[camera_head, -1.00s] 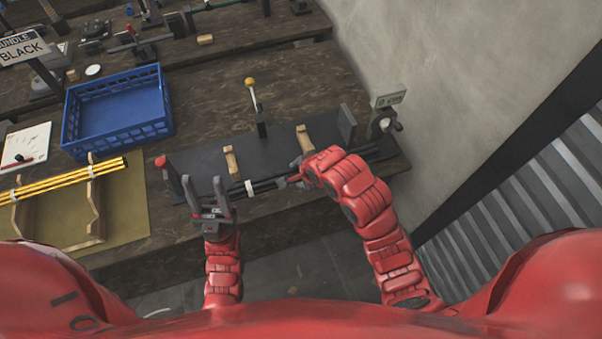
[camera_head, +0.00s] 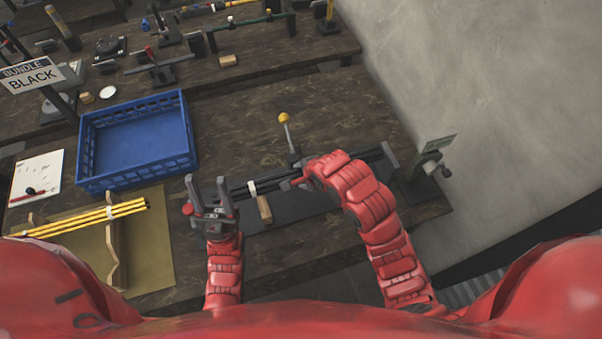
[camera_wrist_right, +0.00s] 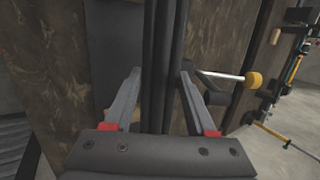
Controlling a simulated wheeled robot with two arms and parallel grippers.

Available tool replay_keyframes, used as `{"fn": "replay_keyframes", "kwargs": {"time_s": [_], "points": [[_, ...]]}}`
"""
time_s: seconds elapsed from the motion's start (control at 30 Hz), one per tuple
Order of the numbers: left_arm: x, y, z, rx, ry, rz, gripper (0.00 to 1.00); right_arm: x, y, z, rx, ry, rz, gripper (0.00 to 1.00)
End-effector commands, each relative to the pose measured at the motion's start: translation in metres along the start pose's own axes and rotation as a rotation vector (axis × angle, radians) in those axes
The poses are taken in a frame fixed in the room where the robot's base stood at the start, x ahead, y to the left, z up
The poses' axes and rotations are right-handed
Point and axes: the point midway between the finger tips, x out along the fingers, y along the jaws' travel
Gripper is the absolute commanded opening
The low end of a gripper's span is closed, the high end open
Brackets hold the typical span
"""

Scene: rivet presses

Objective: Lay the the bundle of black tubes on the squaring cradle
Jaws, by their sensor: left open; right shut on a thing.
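The bundle of black tubes (camera_head: 238,192) has a white band and lies crosswise over the squaring cradle. My right gripper (camera_head: 295,183) is shut on it; the right wrist view shows the tubes (camera_wrist_right: 163,55) between both fingers (camera_wrist_right: 158,88). The cradle is a dark plate (camera_head: 290,208) with a wooden rest (camera_head: 264,209), an upright end plate (camera_head: 390,160) and a yellow-knobbed lever (camera_head: 284,119). My right arm hides its other rest. The tubes appear beyond the visible rest; their height above the plate is unclear. My left gripper (camera_head: 210,191) is open near the tubes' left end.
A blue crate (camera_head: 137,185) stands left of the cradle, behind yellow tubes (camera_head: 85,218) on a wooden rack. A sign reading BUNDLE BLACK (camera_head: 30,77) is at the far left. A crank fixture (camera_head: 433,163) stands at the right, near the wall.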

Motion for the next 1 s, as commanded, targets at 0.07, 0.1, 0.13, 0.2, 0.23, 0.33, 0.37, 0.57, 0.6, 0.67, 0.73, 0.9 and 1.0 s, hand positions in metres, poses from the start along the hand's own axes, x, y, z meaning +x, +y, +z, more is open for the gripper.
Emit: {"fn": "replay_keyframes", "kwargs": {"time_s": [0.07,0.1,0.13,0.2,0.23,0.33,0.37,0.57,0.6,0.67,0.73,0.9,1.0], "points": [[0.000,0.000,0.000,0.000,0.000,0.000,0.50,-0.001,-0.002,0.001,-0.001,-0.001,-0.006,0.00],[-0.001,0.000,0.000,0.000,0.000,0.000,0.50,-0.001,-0.002,0.001,-0.001,0.000,-0.008,0.00],[-0.002,0.000,0.000,0.000,0.000,0.000,0.50,-0.001,-0.002,0.001,-0.001,-0.001,-0.009,0.00],[-0.004,0.000,0.001,0.000,0.000,0.000,0.50,0.000,-0.001,0.001,0.000,-0.001,-0.012,0.00],[-0.006,0.000,0.001,0.000,0.000,0.000,0.50,0.003,0.001,0.001,0.000,0.000,-0.011,0.00],[-0.011,0.001,0.002,0.000,0.000,0.000,0.50,0.010,0.005,0.000,-0.001,0.000,-0.010,0.00],[-0.013,0.001,0.002,0.000,0.000,0.000,0.50,0.013,0.007,-0.001,-0.001,0.000,-0.010,0.00],[-0.024,0.001,0.004,0.000,0.000,0.000,0.50,0.029,0.016,-0.003,0.000,0.000,-0.009,0.00],[-0.026,0.001,0.004,0.000,0.000,0.000,0.50,0.032,0.018,-0.003,0.000,0.000,-0.009,0.00],[-0.029,0.001,0.005,0.000,0.000,0.000,0.50,0.036,0.020,-0.004,0.000,0.000,-0.010,0.00],[-0.031,0.002,0.005,0.000,0.000,0.000,0.50,0.040,0.022,-0.005,-0.001,0.001,-0.010,0.00],[-0.035,0.002,0.006,0.000,0.000,0.000,0.50,0.046,0.026,-0.006,-0.001,0.001,-0.011,0.00],[-0.036,0.002,0.006,0.000,0.000,0.000,0.50,0.048,0.027,-0.006,-0.001,0.001,-0.011,0.00]]}}
